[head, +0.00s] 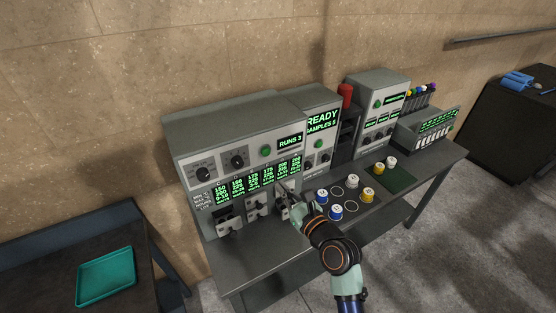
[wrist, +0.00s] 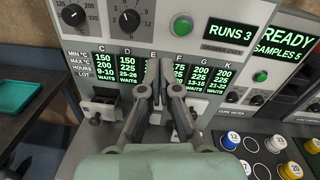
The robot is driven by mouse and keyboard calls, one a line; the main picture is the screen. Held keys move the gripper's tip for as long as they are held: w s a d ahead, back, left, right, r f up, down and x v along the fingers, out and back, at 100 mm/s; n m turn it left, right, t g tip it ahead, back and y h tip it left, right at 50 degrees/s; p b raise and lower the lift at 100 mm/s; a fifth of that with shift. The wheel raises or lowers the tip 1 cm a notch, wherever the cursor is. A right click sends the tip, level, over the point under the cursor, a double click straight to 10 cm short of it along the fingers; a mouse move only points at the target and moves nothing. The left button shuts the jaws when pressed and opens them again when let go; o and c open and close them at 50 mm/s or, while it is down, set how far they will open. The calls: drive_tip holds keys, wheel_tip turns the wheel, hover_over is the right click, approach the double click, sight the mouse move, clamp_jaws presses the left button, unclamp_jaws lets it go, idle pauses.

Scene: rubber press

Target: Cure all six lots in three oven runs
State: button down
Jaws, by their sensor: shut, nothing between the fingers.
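The oven panel (head: 240,165) carries a RUNS 3 display (head: 290,141), two dials, a green button (head: 265,151) and a row of green lot displays for C, D, E, F, G and K. In the wrist view, the C display (wrist: 103,72) reads 150, 200, 9-10, WAITS, and the D display (wrist: 127,74) reads 150, 225, 25-26, WAITS. My gripper (wrist: 159,68) is shut and empty, its fingers upright before the E display and hiding most of it.
A READY, SAMPLES 5 unit (head: 321,121) adjoins on the right. Several blue, yellow and white capped samples (head: 336,212) stand on the bench in front, right of my gripper. A green mat (head: 399,182) lies farther right. A teal tray (head: 106,275) is on the left table.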

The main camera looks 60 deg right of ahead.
drive_tip(key=s+d+m, duration=0.1)
drive_tip(key=s+d+m+h, duration=0.1)
drive_tip(key=shift+s+d+f, duration=0.1)
drive_tip(key=shift+d+f, duration=0.1)
drive_tip(key=shift+d, duration=0.1)
drive_tip(key=b, duration=0.2)
approach(267, 153)
drive_tip(key=x, duration=0.7)
